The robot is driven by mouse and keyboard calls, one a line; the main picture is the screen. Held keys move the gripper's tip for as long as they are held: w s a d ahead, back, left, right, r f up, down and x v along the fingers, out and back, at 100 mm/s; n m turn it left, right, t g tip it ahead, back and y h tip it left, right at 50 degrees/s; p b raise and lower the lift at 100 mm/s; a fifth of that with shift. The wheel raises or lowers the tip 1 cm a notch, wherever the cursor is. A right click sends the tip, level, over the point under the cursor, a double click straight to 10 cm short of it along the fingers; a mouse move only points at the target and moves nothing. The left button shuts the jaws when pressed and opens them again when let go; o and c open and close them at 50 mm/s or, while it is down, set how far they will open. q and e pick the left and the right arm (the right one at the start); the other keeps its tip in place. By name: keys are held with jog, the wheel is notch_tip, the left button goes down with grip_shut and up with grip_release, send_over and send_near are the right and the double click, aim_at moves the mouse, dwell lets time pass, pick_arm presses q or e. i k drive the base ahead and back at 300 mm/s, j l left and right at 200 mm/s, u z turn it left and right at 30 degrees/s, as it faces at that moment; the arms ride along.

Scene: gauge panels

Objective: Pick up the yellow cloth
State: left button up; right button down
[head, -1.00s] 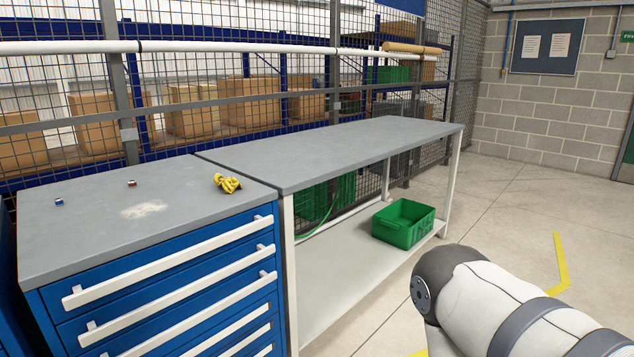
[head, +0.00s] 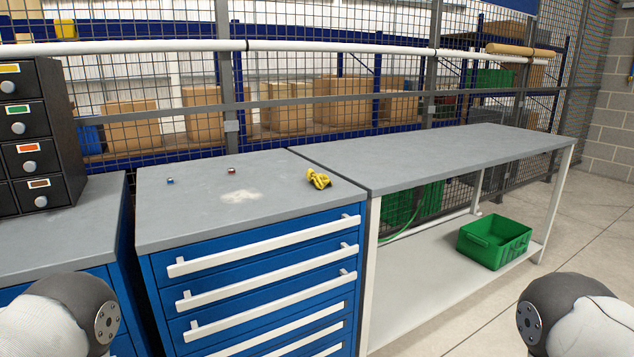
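The yellow cloth (head: 319,179) lies crumpled on the grey top of the blue drawer cabinet (head: 212,208), near its right back edge. Parts of my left arm show at the bottom left and parts of my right arm at the bottom right, both well apart from the cloth. Neither gripper shows in the head view.
Two small items, one blue (head: 170,181) and one red (head: 231,171), lie on the cabinet top near a pale patch (head: 240,196). A longer grey bench (head: 450,152) adjoins on the right, with a green crate (head: 494,242) on its lower shelf. A black drawer unit (head: 36,140) stands left.

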aim_at(320, 180)
jog(key=i+l+u, duration=0.25)
jog(key=l, duration=0.15)
jog(key=i+l+u, duration=0.1)
jog(key=l+u, duration=0.15)
jog(key=l, duration=0.15)
jog(key=i+l+u, duration=0.1)
jog(key=l+u, duration=0.15)
jog(key=l, duration=0.2)
jog(key=i+l+u, duration=0.1)
jog(key=l+u, duration=0.15)
jog(key=l, duration=0.2)
